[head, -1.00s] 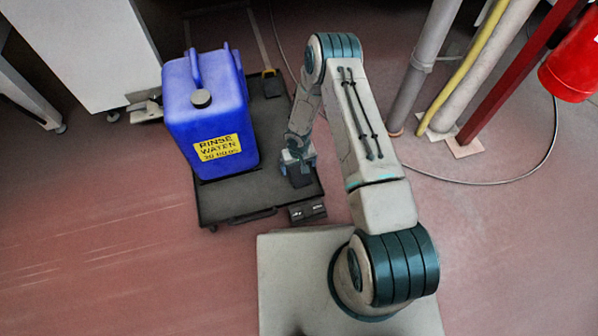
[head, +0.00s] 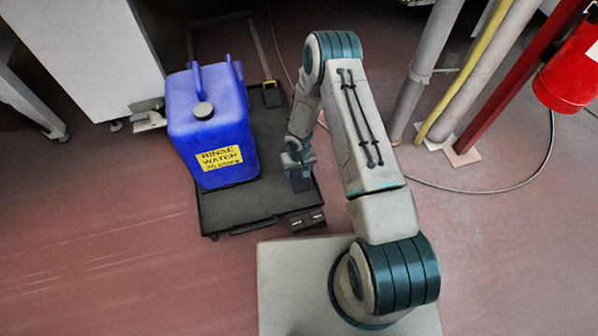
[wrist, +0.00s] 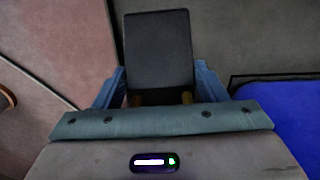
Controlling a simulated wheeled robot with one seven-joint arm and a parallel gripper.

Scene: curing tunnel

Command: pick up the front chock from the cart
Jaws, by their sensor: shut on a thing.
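My gripper (head: 297,172) is over the right front part of the dark cart (head: 245,209). In the wrist view its blue fingers (wrist: 160,90) stand on both sides of a dark, flat-faced block, the front chock (wrist: 158,48), and are shut on it. In the head view the chock (head: 301,182) shows as a small dark shape under the gripper, partly hidden by it. I cannot tell whether it still touches the cart deck.
A blue rinse water jug (head: 207,120) stands on the cart left of my gripper. A dark and yellow block (head: 271,94) lies farther back. A small black box (head: 307,220) is at the cart's front right edge. Pipes (head: 425,75) and a red extinguisher (head: 568,75) stand right.

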